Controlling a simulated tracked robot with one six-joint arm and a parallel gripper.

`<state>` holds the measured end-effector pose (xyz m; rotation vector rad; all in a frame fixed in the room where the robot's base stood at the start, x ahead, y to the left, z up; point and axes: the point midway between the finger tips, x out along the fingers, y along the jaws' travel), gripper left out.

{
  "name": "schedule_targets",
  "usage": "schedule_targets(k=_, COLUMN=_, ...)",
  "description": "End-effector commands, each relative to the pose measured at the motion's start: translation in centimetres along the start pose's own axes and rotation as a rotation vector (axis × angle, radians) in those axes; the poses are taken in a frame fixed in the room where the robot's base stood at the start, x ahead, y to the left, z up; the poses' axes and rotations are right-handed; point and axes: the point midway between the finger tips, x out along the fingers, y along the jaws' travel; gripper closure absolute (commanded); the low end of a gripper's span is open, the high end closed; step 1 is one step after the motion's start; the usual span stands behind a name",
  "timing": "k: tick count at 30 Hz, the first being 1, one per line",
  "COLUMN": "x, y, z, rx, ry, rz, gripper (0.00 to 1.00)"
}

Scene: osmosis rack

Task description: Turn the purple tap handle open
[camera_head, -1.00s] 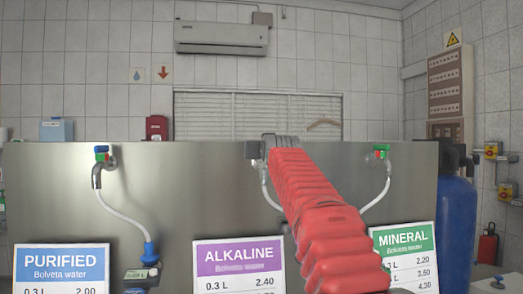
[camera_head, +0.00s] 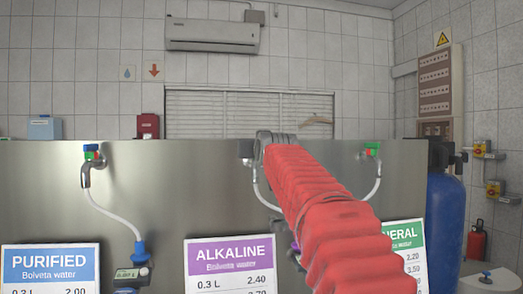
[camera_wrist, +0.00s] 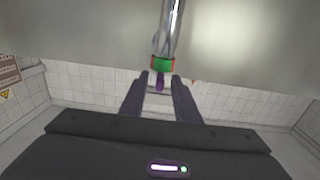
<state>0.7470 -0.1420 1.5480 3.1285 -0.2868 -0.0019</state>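A gap shows between the handle and each finger, and I see no clear contact. In the head view my red-sleeved arm reaches to the top edge of the steel panel above the alkaline sign (camera_head: 230,265). The arm and gripper hide the purple handle there.
The steel panel (camera_head: 150,200) carries a blue-handled tap (camera_head: 91,150) at left and a green-handled tap (camera_head: 371,150) at right, each with a white hose. Price signs stand below. A blue tank (camera_head: 446,220) stands at the right.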

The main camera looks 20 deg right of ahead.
Motion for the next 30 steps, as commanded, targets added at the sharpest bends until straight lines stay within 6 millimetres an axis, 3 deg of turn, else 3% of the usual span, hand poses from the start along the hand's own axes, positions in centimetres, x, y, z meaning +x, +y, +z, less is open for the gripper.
schedule_targets(k=21, x=-7.8, y=0.1, z=0.1, rx=0.000, ry=-0.002, rz=0.001, gripper=0.71)
schedule_targets(k=30, x=-9.3, y=0.1, z=0.3, rx=0.000, ry=-0.004, rz=0.001, gripper=0.71)
